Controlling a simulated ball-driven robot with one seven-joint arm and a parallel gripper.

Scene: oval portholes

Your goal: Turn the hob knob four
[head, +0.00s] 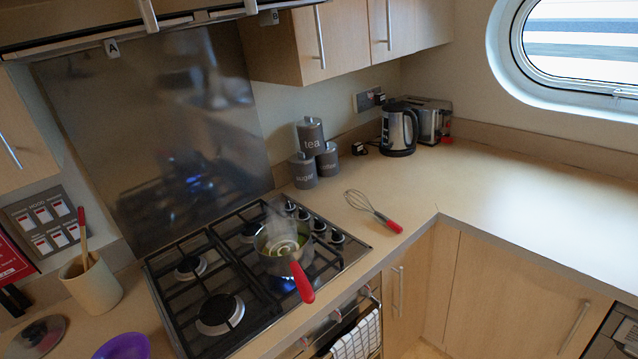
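The black gas hob (163,258) is set in the worktop at the lower middle. Its several small knobs run in a row along its right side. The knob nearest the front (337,237) and the one behind it (319,225) are clear of the pan. Further back, another knob (303,214) and the rearmost knob (290,206) show smaller. I cannot tell which one is numbered four, nor read their settings. A steaming saucepan (283,246) stands on the right front burner, its red handle (302,283) pointing to the front. My gripper is not in view.
A whisk (372,210) lies right of the knobs. Canisters (311,150), a kettle (398,130) and a toaster (432,118) stand behind. A utensil pot (92,288) and purple bowl (122,347) are at left. The right worktop (530,190) is clear.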

